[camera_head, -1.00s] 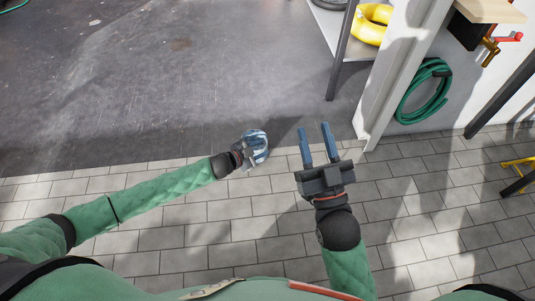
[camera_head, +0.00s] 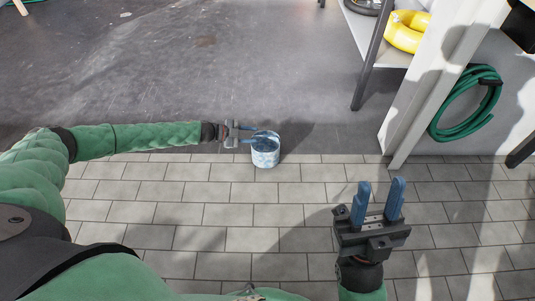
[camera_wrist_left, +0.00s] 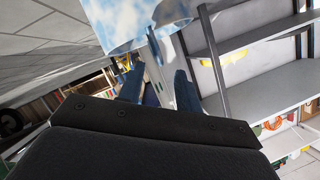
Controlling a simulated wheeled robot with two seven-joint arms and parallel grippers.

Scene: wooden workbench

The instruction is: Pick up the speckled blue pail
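The speckled blue pail (camera_head: 265,156) is white and blue and looks upright, near the line between dark floor and pale tiles. My left gripper (camera_head: 262,136) reaches it from the left, with its fingers at the pail's upper edge. In the left wrist view the pail (camera_wrist_left: 125,22) fills the top, just beyond the fingertips. The two blue left fingers (camera_wrist_left: 158,80) stand apart, with a gap between them. I cannot tell whether either finger touches the pail. My right gripper (camera_head: 378,192) is open and empty at the lower right, away from the pail.
A shelf unit (camera_head: 372,50) with a yellow ring (camera_head: 407,31) stands at the upper right. A white post (camera_head: 425,85) stands beside it, and a coiled green hose (camera_head: 468,104) hangs on the wall. The floor left of the pail is clear.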

